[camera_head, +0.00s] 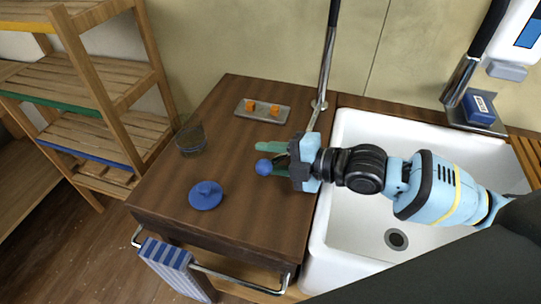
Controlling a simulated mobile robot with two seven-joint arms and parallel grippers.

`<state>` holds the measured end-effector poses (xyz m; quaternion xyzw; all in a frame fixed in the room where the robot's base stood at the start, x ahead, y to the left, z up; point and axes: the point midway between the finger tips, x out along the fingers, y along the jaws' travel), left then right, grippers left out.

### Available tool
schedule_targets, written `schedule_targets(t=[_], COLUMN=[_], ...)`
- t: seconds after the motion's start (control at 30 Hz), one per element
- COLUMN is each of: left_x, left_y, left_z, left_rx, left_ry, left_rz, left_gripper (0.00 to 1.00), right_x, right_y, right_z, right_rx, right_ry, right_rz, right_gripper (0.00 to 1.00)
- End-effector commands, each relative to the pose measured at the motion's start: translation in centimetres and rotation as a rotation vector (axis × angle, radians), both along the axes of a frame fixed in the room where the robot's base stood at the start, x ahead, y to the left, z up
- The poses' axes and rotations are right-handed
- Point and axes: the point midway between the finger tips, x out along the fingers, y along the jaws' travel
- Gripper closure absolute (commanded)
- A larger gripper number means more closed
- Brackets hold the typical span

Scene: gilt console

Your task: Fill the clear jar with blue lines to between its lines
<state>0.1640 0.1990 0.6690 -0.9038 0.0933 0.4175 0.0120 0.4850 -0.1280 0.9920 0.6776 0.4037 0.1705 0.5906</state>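A clear glass jar (191,139) stands upright near the left edge of the wooden counter. It looks empty; its lines are too small to make out. My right gripper (266,157) reaches in from the right over the counter, to the right of the jar and apart from it. Its green fingers are spread apart. A round blue knob (263,167) shows at the lower finger's tip; I cannot tell whether the finger touches it. What the knob joins is hidden by the gripper. My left gripper is not in view.
A blue lid-like piece (206,195) lies on the counter (245,225). A grey tray (262,111) with two orange pieces is at the back. A metal pipe (325,70) rises behind my gripper. The white sink (350,235) is right, a wooden shelf (85,85) left. The front counter is clear.

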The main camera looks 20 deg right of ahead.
Motion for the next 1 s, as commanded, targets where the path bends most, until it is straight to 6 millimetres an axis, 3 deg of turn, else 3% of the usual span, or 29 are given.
schedule_targets(t=[0.23, 0.53, 1.0], left_x=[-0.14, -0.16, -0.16], left_y=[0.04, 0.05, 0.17], left_z=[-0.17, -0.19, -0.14], left_rx=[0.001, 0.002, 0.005], left_ry=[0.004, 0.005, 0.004], left_rz=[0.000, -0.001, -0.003], left_gripper=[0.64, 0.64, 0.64], right_x=[0.04, 0.03, -0.15], right_y=[0.05, 0.04, 0.62], right_z=[-0.04, -0.01, 0.06], right_rx=[0.000, 0.001, 0.003], right_ry=[0.000, 0.001, -0.001], right_rz=[0.000, 0.000, 0.010], right_gripper=[0.65, 1.00, 1.00])
